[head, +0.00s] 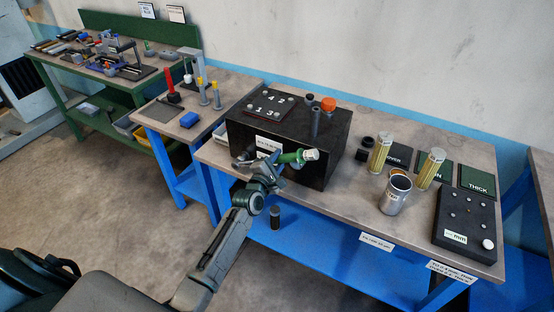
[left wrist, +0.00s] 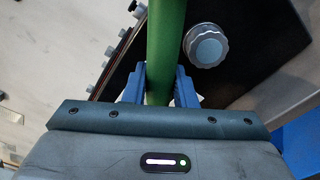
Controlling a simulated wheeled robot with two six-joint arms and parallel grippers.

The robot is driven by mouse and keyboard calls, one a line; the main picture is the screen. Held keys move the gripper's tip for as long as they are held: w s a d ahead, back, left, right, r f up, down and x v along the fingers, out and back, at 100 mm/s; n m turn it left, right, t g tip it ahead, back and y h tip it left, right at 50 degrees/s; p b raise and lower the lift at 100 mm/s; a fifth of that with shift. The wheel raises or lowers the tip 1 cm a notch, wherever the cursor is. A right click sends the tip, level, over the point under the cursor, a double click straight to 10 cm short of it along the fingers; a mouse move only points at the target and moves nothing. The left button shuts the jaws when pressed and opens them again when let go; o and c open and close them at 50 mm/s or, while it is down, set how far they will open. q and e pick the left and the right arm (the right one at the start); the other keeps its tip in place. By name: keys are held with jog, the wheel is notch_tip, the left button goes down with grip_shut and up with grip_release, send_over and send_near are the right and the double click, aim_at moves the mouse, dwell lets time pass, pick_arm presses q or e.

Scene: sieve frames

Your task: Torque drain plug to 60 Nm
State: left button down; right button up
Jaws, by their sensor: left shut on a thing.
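My left gripper (head: 275,165) is shut on a green-handled tool (head: 291,158) in front of the black box (head: 325,172). In the left wrist view the green bar (left wrist: 165,50) stands between the blue fingers (left wrist: 160,85). A pale ribbed round knob (left wrist: 206,46) shows just right of the bar, apart from it in the picture. A pale round end (head: 310,154) shows by the tool in the head view; I cannot tell whether it belongs to the tool or the box. I cannot make out the drain plug for certain. My right gripper is not in view.
The black box stands on the workbench (head: 345,200), with a numbered plate (head: 270,108) and an orange cap (head: 328,104) on top. Yellowish filters (head: 381,151), a metal can (head: 396,192) and a dark block (head: 467,222) stand to its right. The bench front between is clear.

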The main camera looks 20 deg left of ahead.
pick_arm(q)
jog(key=shift+d, duration=0.1)
dwell(0.3)
jog(key=shift+f, duration=0.2)
jog(key=shift+d+f+m+b, duration=0.4)
jog(key=shift+f+m+b, duration=0.25)
jog(key=shift+b, duration=0.2)
jog(key=shift+f, duration=0.1)
jog(key=shift+d+f+m+b, duration=0.35)
jog(key=shift+f+m+b, duration=0.1)
jog(key=shift+f+b, duration=0.35)
jog(key=shift+r, duration=0.1)
